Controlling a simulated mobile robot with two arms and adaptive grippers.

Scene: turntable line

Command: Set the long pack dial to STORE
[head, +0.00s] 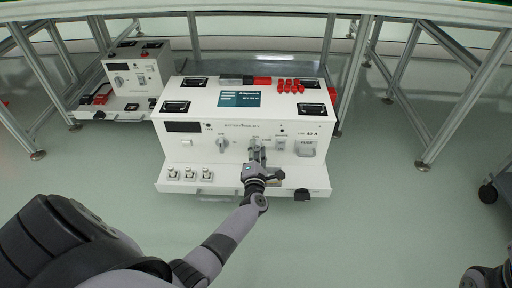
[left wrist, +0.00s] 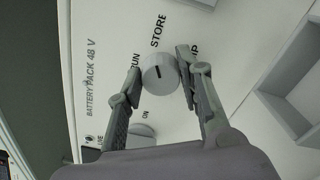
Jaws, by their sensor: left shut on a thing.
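The long pack (head: 180,145) is a wide white unit in the middle of the head view. Its dial (left wrist: 160,73) is a round pale knob with a short dark mark, in the left wrist view. RUN (left wrist: 135,62), STORE (left wrist: 158,30) and a partly covered label ending in "P" are printed around it. The mark lies roughly in line with STORE; which of its ends is the pointer is unclear. My left gripper (head: 257,154) is shut on the dial, one finger on each side, and hides most of it in the head view.
The front ledge holds several small switches (head: 189,174) at left and a black knob (head: 302,194) at right. Red caps (head: 290,86) stand on top. A second knob (head: 221,144) is left of my gripper. A smaller white unit (head: 137,75) stands behind left.

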